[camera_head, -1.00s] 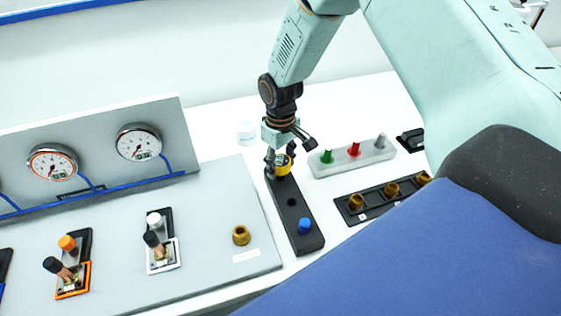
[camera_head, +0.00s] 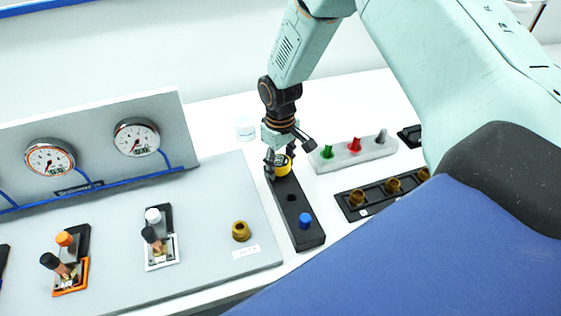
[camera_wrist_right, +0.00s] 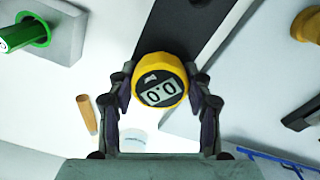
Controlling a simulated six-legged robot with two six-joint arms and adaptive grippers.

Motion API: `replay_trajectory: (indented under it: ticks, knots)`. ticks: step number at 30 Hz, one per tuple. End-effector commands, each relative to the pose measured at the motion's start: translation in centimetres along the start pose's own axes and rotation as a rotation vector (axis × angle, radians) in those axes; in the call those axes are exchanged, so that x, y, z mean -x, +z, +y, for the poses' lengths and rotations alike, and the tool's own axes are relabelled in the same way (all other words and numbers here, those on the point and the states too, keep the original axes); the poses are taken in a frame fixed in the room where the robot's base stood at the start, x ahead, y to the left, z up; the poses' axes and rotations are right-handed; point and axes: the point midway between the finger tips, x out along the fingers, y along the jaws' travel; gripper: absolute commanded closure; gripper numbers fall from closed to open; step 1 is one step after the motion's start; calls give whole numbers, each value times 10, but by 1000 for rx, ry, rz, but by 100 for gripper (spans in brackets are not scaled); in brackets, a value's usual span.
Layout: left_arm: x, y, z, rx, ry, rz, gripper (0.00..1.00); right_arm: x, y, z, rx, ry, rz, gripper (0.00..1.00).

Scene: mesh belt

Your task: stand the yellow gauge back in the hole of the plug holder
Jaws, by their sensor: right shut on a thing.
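The yellow gauge (camera_head: 284,167) has a round yellow body and a dark face with a display. It is at the far end of the black plug holder (camera_head: 311,236). My right gripper (camera_head: 281,160) is shut on it from above. In the right wrist view the gauge (camera_wrist_right: 161,83) sits between the two fingers (camera_wrist_right: 160,100), its display facing the camera, with the holder (camera_wrist_right: 178,35) behind it. Whether its stem is in a hole is hidden. The holder has an empty middle hole (camera_head: 291,198) and a blue plug (camera_head: 305,220) at its near end. My left gripper is not in view.
A grey block (camera_head: 351,157) with green, red and grey plugs and a black strip (camera_head: 372,203) with brass fittings stand right of the holder. The grey panel board (camera_head: 210,200) with valves lies left. A pale round container (camera_head: 245,129) stands behind.

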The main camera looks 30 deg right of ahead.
Motion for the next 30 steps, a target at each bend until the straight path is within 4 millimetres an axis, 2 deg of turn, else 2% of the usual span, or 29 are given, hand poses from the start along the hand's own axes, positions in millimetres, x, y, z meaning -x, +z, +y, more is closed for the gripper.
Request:
replay_trajectory:
  ticks: [14, 15, 24, 30]
  knots:
    - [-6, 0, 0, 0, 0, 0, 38, -11, 0, 0, 0, 0, 0, 92]
    - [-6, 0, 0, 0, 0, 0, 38, -10, 0, 0, 0, 0, 0, 47]
    - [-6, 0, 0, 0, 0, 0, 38, -10, 0, 0, 0, 0, 0, 23]
    - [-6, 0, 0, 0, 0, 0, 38, -10, 0, 0, 0, 0, 0, 23]
